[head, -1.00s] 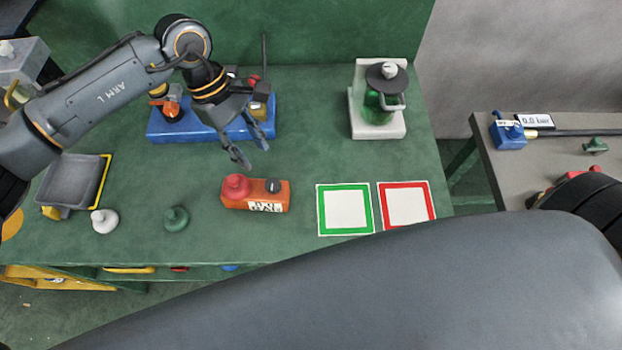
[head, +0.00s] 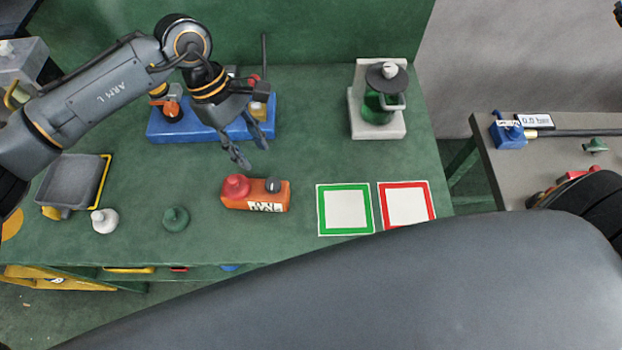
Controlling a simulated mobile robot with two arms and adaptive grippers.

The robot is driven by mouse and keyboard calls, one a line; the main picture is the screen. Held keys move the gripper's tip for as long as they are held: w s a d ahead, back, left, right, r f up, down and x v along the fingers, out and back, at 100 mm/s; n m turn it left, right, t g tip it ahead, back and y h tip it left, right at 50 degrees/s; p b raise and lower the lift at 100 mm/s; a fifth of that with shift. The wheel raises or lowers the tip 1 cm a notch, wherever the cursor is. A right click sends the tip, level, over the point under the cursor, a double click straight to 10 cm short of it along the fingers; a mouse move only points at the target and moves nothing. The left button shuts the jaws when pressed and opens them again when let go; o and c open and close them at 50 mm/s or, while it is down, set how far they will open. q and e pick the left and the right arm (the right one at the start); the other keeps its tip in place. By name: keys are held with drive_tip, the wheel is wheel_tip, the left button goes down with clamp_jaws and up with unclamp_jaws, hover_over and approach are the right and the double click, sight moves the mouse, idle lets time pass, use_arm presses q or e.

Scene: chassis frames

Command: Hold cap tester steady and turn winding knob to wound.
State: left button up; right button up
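The cap tester, an orange box (head: 237,202) with a white label, lies on the green bench in the head view. A red cap (head: 236,185) sits on its left end, and a dark winding knob (head: 272,185) is on its right end. I cannot read the knob's setting. My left gripper (head: 254,154) hangs above and behind the tester, fingers spread apart, empty and not touching it. My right gripper is out of view; a large grey arm link of mine crosses the bottom of the picture.
A blue tray (head: 185,127) with fittings stands behind the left gripper. White (head: 104,221) and green (head: 175,219) caps stand left of the tester. Green-framed (head: 346,209) and red-framed (head: 406,205) squares lie to its right. A green jar (head: 378,105) stands at the back right.

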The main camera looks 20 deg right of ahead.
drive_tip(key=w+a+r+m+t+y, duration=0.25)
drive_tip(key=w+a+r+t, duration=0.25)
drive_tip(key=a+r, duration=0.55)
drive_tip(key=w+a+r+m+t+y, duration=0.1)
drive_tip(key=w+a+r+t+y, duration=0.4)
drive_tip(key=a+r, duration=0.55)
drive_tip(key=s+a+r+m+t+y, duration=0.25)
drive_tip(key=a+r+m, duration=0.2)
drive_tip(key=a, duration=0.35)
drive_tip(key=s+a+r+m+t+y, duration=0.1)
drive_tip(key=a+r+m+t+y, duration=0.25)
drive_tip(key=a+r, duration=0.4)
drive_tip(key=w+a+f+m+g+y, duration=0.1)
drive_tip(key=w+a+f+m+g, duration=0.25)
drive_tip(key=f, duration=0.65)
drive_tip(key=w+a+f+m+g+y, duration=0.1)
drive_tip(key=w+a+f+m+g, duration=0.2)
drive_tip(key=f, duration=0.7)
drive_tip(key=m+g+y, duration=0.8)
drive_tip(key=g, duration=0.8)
approach(257, 189)
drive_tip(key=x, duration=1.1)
